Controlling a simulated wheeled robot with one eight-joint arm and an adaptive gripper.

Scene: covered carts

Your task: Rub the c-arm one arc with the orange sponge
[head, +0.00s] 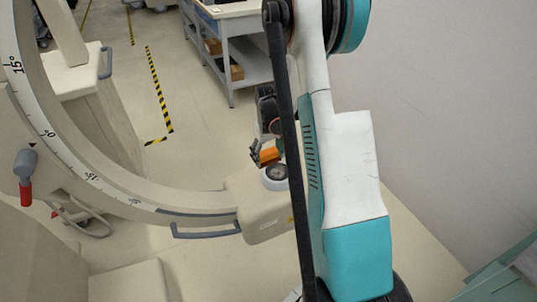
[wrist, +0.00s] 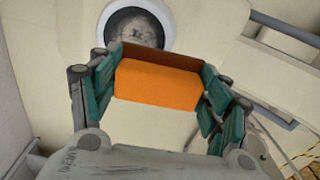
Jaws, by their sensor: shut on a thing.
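The c-arm one arc (head: 75,160) is a large cream curve with a degree scale on the left of the head view. Its lower end meets a cream housing (head: 262,215) with a round dark-centred part (head: 275,172), which also shows at the top of the wrist view (wrist: 137,28). My gripper (wrist: 158,80) is shut on the orange sponge (wrist: 155,86), with teal finger pads on either side of it. In the head view the sponge (head: 269,155) is small, just above the round part. I cannot tell whether it touches the housing.
A grey bar handle (head: 205,232) runs under the arc's lower end. A red-tipped handle (head: 25,178) is at the left. A shelved cart (head: 235,50) stands at the back. A wall fills the right, and open floor with striped tape (head: 155,90) lies behind the arc.

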